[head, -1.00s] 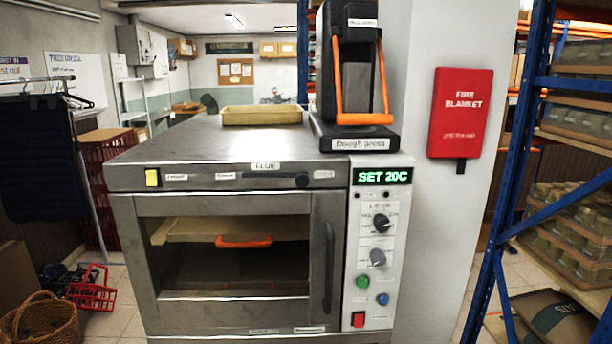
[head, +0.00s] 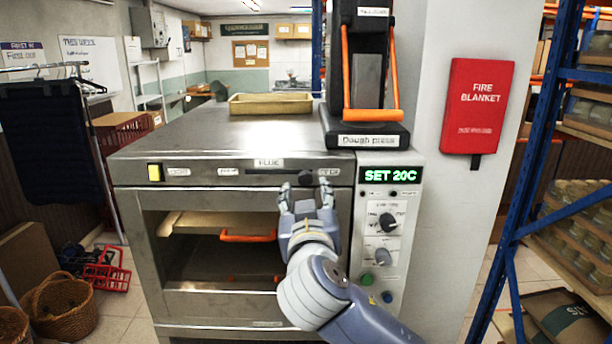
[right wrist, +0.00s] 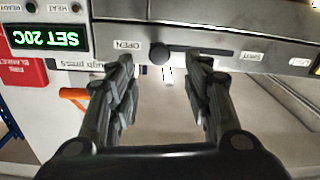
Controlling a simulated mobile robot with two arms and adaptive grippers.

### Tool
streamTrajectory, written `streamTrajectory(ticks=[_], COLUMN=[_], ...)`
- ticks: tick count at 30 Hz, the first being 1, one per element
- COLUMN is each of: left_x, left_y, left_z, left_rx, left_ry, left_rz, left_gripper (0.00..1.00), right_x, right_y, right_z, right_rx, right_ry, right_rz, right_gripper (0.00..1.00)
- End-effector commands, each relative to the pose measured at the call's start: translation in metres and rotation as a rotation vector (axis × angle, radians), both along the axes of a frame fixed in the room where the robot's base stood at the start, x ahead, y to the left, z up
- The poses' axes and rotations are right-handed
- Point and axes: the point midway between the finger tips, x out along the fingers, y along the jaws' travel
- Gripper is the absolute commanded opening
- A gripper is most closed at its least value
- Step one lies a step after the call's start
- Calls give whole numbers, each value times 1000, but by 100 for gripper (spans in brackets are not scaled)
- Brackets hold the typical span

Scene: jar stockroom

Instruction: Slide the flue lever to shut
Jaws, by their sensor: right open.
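The flue lever is a dark round knob (head: 305,178) on a narrow dark slot in the oven's top front panel, under the FLUE label (head: 269,163). The knob stands at the right end of the slot, beside the OPEN label. In the right wrist view, the picture is upside down: the knob (right wrist: 159,54) is next to OPEN (right wrist: 127,45), and the SHUT label (right wrist: 250,57) is past the slot's other end. My right gripper (head: 306,190) is open at the panel, its fingertips either side of the knob. Contact cannot be told. My left gripper is not in view.
The oven (head: 235,200) has a glass door with an orange-handled thing inside. A control panel (head: 382,222) reading SET 20C is right of it. A dough press (head: 366,133) and a tray (head: 270,104) stand on top. A blue rack (head: 540,130) is at right.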

Motion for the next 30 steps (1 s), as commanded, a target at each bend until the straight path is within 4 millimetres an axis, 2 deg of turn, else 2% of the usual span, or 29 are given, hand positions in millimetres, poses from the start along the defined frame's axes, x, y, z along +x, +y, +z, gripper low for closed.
streamTrajectory(ticks=[1, 6, 12, 18, 27, 30], left_x=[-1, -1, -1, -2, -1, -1], left_y=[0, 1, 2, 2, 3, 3], left_z=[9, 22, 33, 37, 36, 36], left_rx=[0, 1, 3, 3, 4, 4], left_ry=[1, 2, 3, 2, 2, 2], left_rz=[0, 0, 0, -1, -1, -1], left_gripper=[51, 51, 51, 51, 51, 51], right_x=[10, 42, 69, 82, 83, 83], right_y=[-1, 0, 2, 2, 2, 2], right_z=[5, 5, 3, 1, 0, 0], right_rx=[-5, -4, -3, -2, -1, -1], right_ry=[0, 1, 1, 2, 1, 1], right_rz=[-5, -3, -1, -1, 0, 0], right_gripper=[46, 46, 46, 46, 46, 23])
